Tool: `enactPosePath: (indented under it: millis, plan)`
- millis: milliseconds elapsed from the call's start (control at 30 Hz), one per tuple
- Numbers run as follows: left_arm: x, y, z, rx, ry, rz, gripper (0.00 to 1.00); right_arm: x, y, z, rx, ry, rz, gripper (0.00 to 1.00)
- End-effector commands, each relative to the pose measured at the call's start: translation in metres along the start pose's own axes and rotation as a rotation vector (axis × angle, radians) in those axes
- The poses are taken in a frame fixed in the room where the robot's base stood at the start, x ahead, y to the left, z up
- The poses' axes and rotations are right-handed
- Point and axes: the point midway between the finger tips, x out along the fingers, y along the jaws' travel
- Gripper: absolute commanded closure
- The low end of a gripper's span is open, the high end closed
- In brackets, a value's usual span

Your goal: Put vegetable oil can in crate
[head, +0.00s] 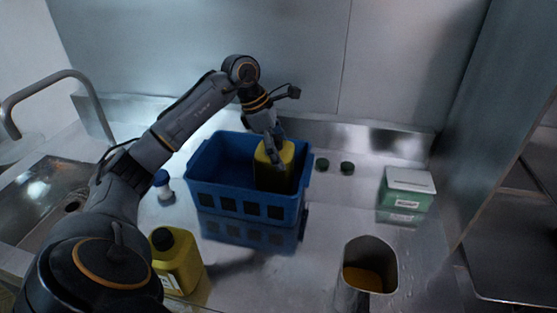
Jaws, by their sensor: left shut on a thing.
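The blue crate (224,198) stands on the steel counter near the middle, with slotted sides. My left gripper (271,145) reaches down over the crate's right part and is shut on a yellow oil can (274,168). The can is upright, with its lower part inside the crate behind the front wall. I cannot tell whether its base touches the crate floor. A second yellow can (177,262) with a dark cap stands on the counter in front of the crate, beside my left arm. My right gripper is out of view.
A green and white box (407,190) stands at the right, with two small dark caps (334,166) behind the crate's right side. A metal container (367,272) with amber contents stands at front right. A white bottle with a blue top (163,187) is left of the crate, near the sink (48,200).

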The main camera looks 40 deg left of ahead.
Motion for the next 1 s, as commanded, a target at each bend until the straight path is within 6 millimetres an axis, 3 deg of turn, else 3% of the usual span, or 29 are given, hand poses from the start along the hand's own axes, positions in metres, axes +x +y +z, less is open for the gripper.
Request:
enactPosePath:
  millis: [233,633,667,700,1000]
  plan:
    - [0.031,-0.001,-0.013,-0.001,0.002,-0.004,0.52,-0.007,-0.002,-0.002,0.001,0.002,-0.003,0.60]
    - [0.038,0.000,-0.016,0.001,0.001,-0.001,0.52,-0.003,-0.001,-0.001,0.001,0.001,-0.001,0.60]
    - [0.038,-0.001,-0.016,0.001,0.001,-0.001,0.07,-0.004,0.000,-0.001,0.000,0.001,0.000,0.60]
    - [0.037,-0.001,-0.016,0.001,0.001,-0.001,0.00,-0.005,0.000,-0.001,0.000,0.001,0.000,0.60]
    - [0.037,-0.001,-0.016,0.000,0.001,-0.002,0.00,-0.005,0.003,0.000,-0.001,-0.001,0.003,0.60]
